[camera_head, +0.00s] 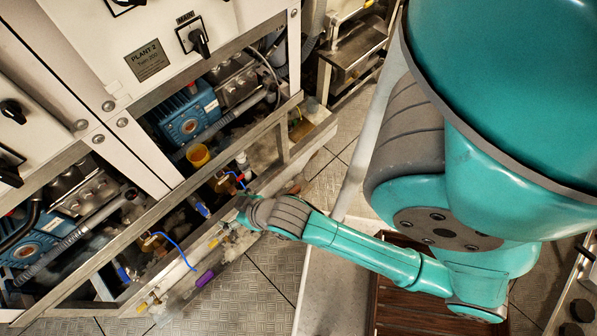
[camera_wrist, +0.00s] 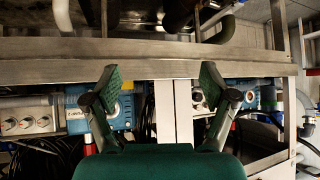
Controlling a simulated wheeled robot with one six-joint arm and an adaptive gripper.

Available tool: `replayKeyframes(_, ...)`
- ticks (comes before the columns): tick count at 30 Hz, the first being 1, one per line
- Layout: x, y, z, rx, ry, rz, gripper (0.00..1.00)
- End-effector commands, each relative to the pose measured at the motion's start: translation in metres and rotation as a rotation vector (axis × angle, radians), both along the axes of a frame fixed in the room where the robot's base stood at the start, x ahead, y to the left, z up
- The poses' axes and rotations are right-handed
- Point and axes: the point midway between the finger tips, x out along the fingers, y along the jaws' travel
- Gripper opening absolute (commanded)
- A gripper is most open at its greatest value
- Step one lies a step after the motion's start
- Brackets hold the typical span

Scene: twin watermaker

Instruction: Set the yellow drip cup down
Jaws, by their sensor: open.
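The yellow drip cup (camera_head: 198,155) is inside the lower bay of the Plant 2 frame in the head view, just below the blue pump (camera_head: 188,115). It looks upright, but its base is hard to make out. My gripper (camera_head: 240,212) is outside the frame, below and to the right of the cup in the picture, and apart from it. In the wrist view my gripper (camera_wrist: 160,85) is open, with nothing between its two green-padded fingers. The cup cannot be made out in the wrist view.
A metal frame rail (camera_head: 235,137) crosses in front of the bay, and it also spans the wrist view (camera_wrist: 160,70). Blue hoses (camera_head: 177,247) and small valves lie near my gripper. A purple handle (camera_head: 205,278) is lower down.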

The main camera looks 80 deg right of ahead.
Motion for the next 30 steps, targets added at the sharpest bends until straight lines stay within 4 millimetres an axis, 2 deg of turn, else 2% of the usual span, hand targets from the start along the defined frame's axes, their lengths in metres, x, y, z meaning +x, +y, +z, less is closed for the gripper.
replayKeyframes(1, -0.016, 0.009, -0.001, -0.006, -0.020, 0.023, 0.84)
replayKeyframes(8, -0.073, 0.036, 0.020, -0.038, -0.162, 0.112, 0.84)
replayKeyframes(18, -0.154, 0.061, 0.084, -0.072, -0.369, 0.214, 0.84)
replayKeyframes(24, -0.179, 0.065, 0.114, -0.083, -0.446, 0.243, 0.84)
replayKeyframes(30, -0.184, 0.066, 0.122, -0.086, -0.465, 0.249, 0.84)
